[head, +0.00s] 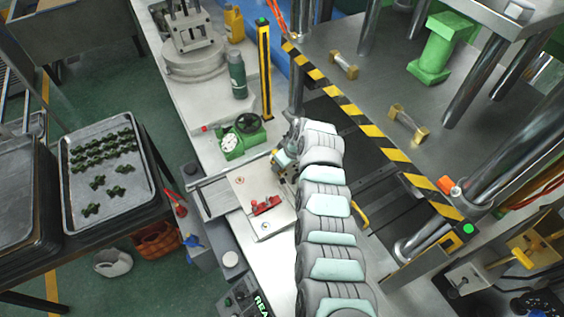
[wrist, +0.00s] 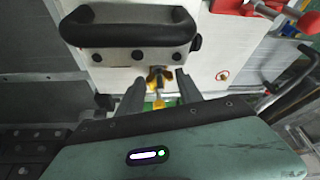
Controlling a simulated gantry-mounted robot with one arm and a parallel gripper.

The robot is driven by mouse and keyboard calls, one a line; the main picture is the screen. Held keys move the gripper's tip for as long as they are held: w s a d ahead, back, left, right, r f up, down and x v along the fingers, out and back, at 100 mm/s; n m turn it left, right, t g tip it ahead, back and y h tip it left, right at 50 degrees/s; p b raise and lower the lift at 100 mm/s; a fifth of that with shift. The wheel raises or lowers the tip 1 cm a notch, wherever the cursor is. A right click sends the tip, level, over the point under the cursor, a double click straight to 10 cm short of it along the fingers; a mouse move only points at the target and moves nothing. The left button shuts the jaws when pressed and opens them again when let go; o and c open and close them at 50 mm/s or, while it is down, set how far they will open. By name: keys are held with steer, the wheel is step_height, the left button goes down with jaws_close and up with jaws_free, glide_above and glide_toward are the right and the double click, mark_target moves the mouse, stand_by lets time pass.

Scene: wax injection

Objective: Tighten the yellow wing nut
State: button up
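The yellow wing nut (wrist: 157,102) shows in the wrist view just beyond my gripper, low between the fingers. A brass-coloured piece with a dark centre shows just above it, against a pale metal block (wrist: 205,72); I cannot tell how the two join. My gripper (wrist: 160,86) is open, with one grey finger on each side of the yellow parts and gaps between. In the head view my gripper (head: 284,163) is at the edge of the white plate, and my arm hides much of that spot. I cannot make out the wing nut there.
A black handle (wrist: 130,25) is fixed on the block just above the fingers. A red clamp (head: 266,205) sits on the plate. A green device with a handwheel (head: 247,123) stands behind. A striped yellow-black barrier (head: 365,128) and the press columns are to the right.

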jaws_close()
steer(key=shift+r+p, duration=0.15)
steer(key=shift+p, duration=0.25)
steer(key=shift+a+r+m+t+p, duration=0.15)
steer(key=shift+m+t+p, duration=0.15)
steer(key=shift+m+p, duration=0.7)
steer(key=shift+s+m+h+p, duration=0.1)
steer(key=shift+m+h+p, duration=0.2)
steer(key=shift+m+h, duration=0.1)
steer(key=shift+m, duration=0.5)
steer(key=m+h, duration=0.1)
steer(key=m, duration=0.3)
steer(key=shift+a+f+t+h, duration=0.15)
steer(key=shift+f+t+h, duration=0.2)
steer(key=shift+t+h, duration=0.05)
steer(key=shift+m+h+b, duration=0.4)
steer(key=shift+m+b, duration=0.2)
steer(key=shift+m, duration=0.5)
